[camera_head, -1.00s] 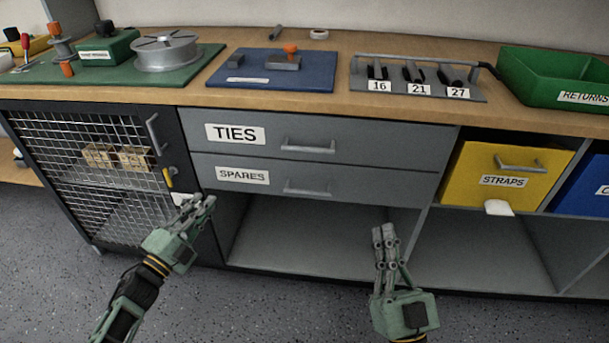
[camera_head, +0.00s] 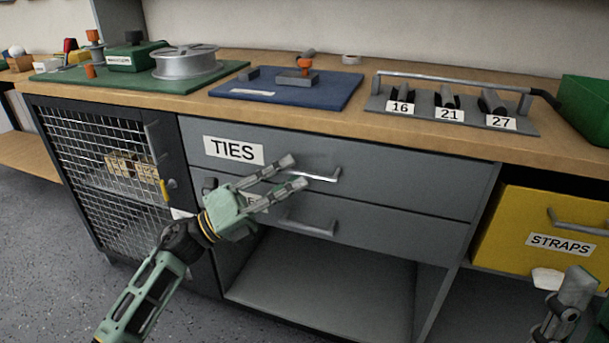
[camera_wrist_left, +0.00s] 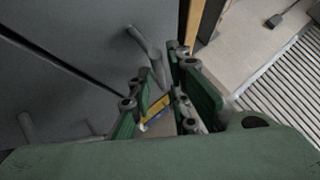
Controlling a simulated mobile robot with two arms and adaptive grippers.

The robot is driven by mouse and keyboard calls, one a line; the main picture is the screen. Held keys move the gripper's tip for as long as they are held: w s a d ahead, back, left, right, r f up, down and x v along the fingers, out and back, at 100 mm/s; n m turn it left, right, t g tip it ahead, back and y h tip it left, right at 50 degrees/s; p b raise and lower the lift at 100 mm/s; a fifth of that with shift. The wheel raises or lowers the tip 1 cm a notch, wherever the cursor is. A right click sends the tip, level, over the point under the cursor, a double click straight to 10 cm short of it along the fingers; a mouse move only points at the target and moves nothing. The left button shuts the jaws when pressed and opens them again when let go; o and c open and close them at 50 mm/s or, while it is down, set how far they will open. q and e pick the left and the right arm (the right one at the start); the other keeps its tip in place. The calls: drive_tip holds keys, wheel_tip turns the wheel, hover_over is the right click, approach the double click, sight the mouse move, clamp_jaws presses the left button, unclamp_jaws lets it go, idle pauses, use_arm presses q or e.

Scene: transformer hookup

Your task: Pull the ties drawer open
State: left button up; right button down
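The grey ties drawer (camera_head: 400,175) has a white TIES label (camera_head: 234,150) and a grey bar handle (camera_head: 322,175). It looks shut, flush with the cabinet front. My left gripper (camera_head: 296,171) is open, its two fingers apart and pointing right at the left end of the handle. I cannot tell whether they touch it. In the left wrist view the handle (camera_wrist_left: 146,46) lies just beyond the open fingers (camera_wrist_left: 160,80). My right gripper (camera_head: 575,288) is at the lower right edge, partly cut off; its finger opening is unclear.
The spares drawer (camera_head: 390,230) with its own handle (camera_head: 307,226) is just below, its label mostly hidden by my left gripper. A mesh cage door (camera_head: 100,150) is at left, a yellow straps bin (camera_head: 510,215) at right. The worktop (camera_head: 370,120) overhangs above.

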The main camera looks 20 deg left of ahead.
use_arm(q)
drive_tip(key=shift+x, duration=1.45)
drive_tip(key=shift+c, duration=0.7)
clamp_jaws()
